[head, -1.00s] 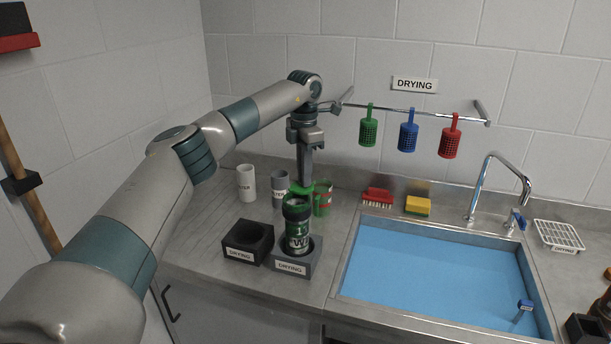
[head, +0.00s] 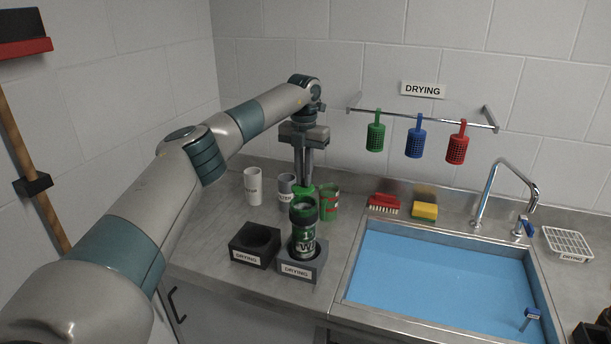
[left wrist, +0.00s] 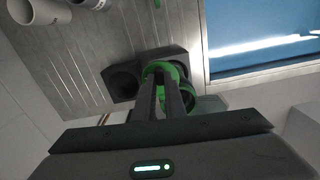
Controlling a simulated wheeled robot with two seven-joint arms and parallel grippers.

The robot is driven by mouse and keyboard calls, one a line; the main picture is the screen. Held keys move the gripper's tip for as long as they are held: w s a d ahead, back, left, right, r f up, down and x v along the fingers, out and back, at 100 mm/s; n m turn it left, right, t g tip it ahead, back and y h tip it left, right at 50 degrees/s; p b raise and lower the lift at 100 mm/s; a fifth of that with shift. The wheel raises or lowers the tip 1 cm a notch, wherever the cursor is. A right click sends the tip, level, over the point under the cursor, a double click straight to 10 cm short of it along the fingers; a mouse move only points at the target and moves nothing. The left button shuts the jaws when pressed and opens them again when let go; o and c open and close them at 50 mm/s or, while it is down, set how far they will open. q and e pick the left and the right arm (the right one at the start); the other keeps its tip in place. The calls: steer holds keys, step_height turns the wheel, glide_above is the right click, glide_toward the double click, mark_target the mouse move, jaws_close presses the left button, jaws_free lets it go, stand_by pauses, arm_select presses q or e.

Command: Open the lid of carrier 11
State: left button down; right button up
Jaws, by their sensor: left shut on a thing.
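A dark green carrier (head: 304,240) with white lettering stands upright in the right-hand grey block marked DRYING (head: 304,268). I cannot read the number 11 on it. A bright green lid (head: 303,192) shows at the back of its dark top rim; the left wrist view also shows this green part (left wrist: 166,70). How far the lid stands open is hard to tell. My left gripper (head: 304,184) points down from above and behind the carrier, its fingers shut on the green lid. Its long fingers also show in the left wrist view (left wrist: 168,92). My right gripper is not in view.
An empty black block (head: 254,243) stands left of the carrier. The blue sink (head: 440,270) lies right. Baskets hang on a rail (head: 415,116).

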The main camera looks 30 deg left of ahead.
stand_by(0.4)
arm_select(q)
steer(key=c, duration=1.8)
jaws_free()
steer(key=shift+r, duration=0.1)
steer(key=shift+r+b, duration=0.3)
steer(key=shift+r, duration=0.25)
step_height(320, 180, up, 16)
steer(key=b, duration=0.1)
steer(key=shift+b, duration=0.3)
